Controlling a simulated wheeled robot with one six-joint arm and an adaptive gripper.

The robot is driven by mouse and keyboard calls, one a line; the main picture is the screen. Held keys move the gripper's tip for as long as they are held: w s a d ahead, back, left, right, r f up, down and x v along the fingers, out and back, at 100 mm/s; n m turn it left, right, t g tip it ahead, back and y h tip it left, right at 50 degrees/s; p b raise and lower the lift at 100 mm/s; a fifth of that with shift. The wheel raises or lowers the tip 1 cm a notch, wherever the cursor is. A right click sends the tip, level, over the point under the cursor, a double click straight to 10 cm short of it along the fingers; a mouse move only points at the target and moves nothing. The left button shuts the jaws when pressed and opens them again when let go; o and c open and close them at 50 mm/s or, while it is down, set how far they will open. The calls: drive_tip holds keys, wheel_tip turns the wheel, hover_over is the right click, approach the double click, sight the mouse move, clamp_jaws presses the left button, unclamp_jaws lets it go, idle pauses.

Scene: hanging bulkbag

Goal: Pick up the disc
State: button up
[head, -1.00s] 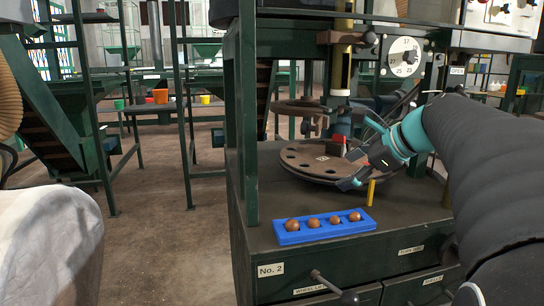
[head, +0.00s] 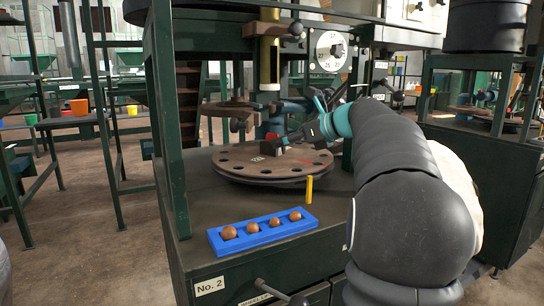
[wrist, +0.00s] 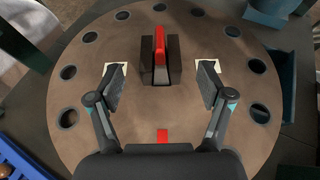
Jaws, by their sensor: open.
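A thin red piece (wrist: 160,48) stands upright in a dark slotted block (wrist: 147,73) on a round brown plate (wrist: 90,130) with holes around its rim. The red piece looks like a disc seen edge-on, but I cannot tell its full shape. In the head view the red piece (head: 271,137) is small, and the plate (head: 235,165) lies on the green machine. My gripper (wrist: 161,82) is open and empty above the plate. Its fingers are to the left and right of the block, apart from it. In the head view my gripper (head: 292,138) is close to the red piece.
A blue tray (head: 262,238) with several brown balls sits at the machine top's front edge. A yellow peg (head: 309,189) stands between tray and plate. A vertical column (head: 270,60) and a dial (head: 331,51) are above and behind. A green post (head: 166,120) stands left.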

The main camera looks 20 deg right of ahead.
drive_tip(key=shift+b+x, duration=0.45)
drive_tip(key=shift+x, duration=2.3)
clamp_jaws()
